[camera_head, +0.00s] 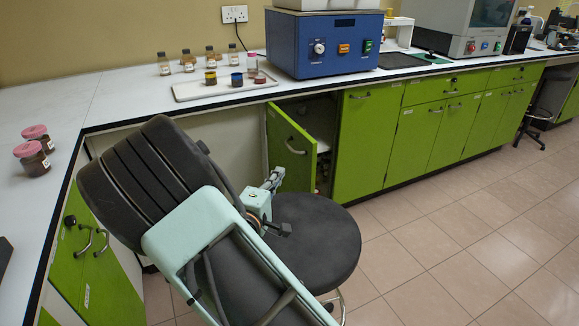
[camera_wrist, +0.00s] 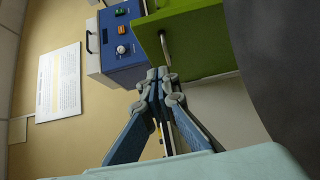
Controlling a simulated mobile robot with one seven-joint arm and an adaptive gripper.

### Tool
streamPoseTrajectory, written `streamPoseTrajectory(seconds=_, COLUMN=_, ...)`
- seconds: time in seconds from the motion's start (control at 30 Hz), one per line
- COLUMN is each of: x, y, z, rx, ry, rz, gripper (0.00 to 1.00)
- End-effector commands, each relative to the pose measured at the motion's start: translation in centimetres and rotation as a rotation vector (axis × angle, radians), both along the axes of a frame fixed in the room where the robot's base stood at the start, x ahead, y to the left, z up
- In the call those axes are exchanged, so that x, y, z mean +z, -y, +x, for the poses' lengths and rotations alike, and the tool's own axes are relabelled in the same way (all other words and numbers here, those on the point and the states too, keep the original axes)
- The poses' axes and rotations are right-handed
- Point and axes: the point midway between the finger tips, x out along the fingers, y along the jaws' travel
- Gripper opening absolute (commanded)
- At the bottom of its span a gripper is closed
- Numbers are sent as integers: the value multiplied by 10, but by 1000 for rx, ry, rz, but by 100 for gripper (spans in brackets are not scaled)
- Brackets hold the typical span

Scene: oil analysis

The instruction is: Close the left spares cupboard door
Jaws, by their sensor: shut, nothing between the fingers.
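The left spares cupboard door (camera_head: 283,150) is green and stands ajar, swung out from the cabinet front, with the dark interior showing at its right. Its metal bar handle (camera_head: 297,147) is on the outer face. In the wrist view the door (camera_wrist: 205,45) fills the upper middle, and its handle (camera_wrist: 165,46) ends close to my fingertips. My gripper (camera_wrist: 160,76) is shut and empty, pointing toward the door. In the head view my gripper (camera_head: 275,177) is just in front of the door's lower part. I cannot tell whether it touches the door or handle.
A black swivel chair (camera_head: 325,240) stands close in front of the door, partly behind my arm. Green closed cupboards (camera_head: 365,140) continue to the right. A blue instrument (camera_head: 325,45) and a tray (camera_head: 220,88) of jars stand on the white worktop.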

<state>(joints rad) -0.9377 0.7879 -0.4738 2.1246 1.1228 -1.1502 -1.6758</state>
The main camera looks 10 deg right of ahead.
Motion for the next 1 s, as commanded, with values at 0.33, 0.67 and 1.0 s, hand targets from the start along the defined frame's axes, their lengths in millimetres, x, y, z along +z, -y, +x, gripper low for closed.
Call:
streamPoseTrajectory(seconds=0.33, x=-2, y=34, z=63, rx=-3, ry=4, rz=3, gripper=0)
streamPoseTrajectory(seconds=0.67, x=-1, y=71, z=91, rx=-1, ry=1, rz=4, gripper=0)
streamPoseTrajectory(seconds=1.0, x=1, y=79, z=94, rx=1, ry=0, rz=4, gripper=0)
